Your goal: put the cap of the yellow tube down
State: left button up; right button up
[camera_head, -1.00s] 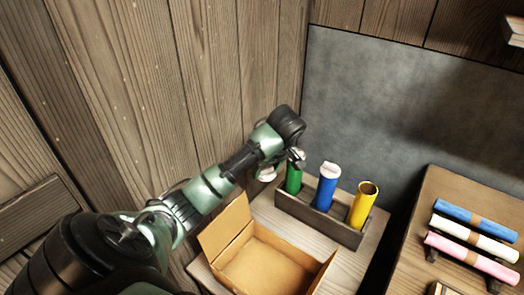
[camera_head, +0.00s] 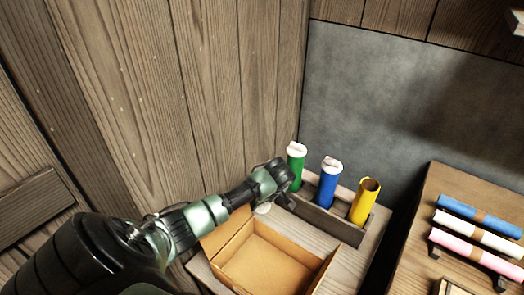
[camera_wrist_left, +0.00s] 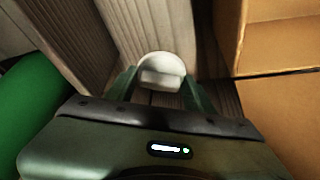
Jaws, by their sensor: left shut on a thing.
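The yellow tube (camera_head: 364,202) stands in the wooden rack at its right end, and its top is open with no cap on it. My left gripper (camera_wrist_left: 160,82) is shut on a white cap (camera_wrist_left: 161,70), which shows between its fingers in the left wrist view. In the head view the gripper (camera_head: 266,205) is low, just left of the rack and behind the cardboard box. The cap is a pale shape there, beside the wooden wall. Whether it touches the table cannot be told. My right gripper is in no view.
The rack (camera_head: 335,228) also holds a green tube (camera_head: 296,168) and a blue tube (camera_head: 327,185), both with white caps. An open cardboard box (camera_head: 265,262) stands in front. Rolled sheets (camera_head: 477,235) lie on a table at the right. The wooden wall is close on the left.

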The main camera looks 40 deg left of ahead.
aim_at(263, 207)
pick_arm(q)
jog(key=shift+f, duration=1.9)
jog(key=shift+f+b, duration=0.15)
jog(key=shift+b, duration=0.15)
jog(key=o, duration=1.3)
jog(key=shift+r, duration=0.25)
jog(key=p+v, duration=0.1)
jog(key=v, duration=1.1)
jog(key=shift+p, duration=0.4)
